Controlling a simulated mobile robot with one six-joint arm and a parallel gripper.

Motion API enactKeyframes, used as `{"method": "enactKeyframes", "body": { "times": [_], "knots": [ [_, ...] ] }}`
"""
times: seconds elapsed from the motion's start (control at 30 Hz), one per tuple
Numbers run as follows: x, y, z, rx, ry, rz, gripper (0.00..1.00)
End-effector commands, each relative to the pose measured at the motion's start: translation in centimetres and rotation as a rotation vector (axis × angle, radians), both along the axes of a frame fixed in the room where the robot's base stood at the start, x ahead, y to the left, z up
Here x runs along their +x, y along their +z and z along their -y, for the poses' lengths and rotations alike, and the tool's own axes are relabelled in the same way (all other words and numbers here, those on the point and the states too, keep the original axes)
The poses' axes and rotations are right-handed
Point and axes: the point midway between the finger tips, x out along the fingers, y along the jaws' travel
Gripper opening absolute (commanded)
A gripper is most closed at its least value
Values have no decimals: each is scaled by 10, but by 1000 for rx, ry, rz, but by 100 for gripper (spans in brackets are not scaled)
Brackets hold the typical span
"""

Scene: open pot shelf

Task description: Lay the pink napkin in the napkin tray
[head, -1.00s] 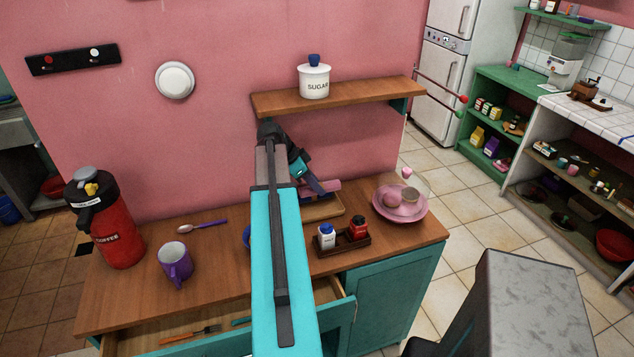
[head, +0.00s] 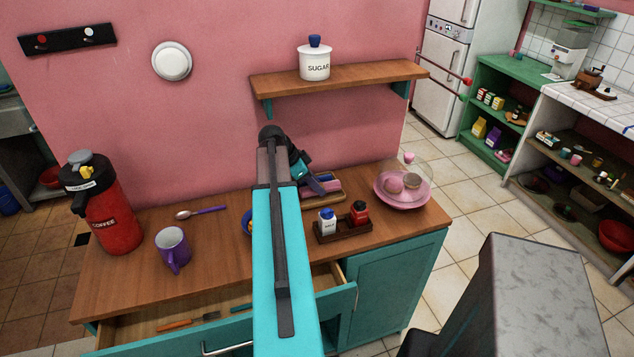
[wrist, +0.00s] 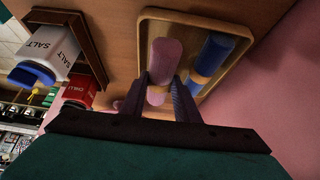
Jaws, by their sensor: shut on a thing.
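The pink napkin (wrist: 163,62) is a roll with a yellowish band. My gripper (wrist: 172,92) is shut on it, one finger on each side of the band. In the wrist view the napkin lies over the left part of the wooden napkin tray (wrist: 195,17), alongside a blue rolled napkin (wrist: 213,55) in the tray's right part. In the head view the pink napkin (head: 327,187) is at the tray (head: 335,203), partly hidden by my gripper (head: 320,186). I cannot tell whether it touches the tray floor.
A rack with salt (head: 327,222) and chili (head: 359,212) shakers stands just in front of the tray. A shelf (head: 345,77) with a sugar jar (head: 315,62) hangs above. A purple mug (head: 172,248) stands left.

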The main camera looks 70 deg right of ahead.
Motion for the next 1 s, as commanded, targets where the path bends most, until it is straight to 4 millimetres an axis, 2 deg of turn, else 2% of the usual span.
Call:
{"method": "enactKeyframes", "body": {
  "times": [0.1, 0.4, 1.0],
  "knots": [
    [0, -11, 0, 0, 0, 0, 7],
    [0, -23, 0, 0, 0, 0, 7],
    [-1, -24, 0, 0, -1, 0, 7]
  ]
}}
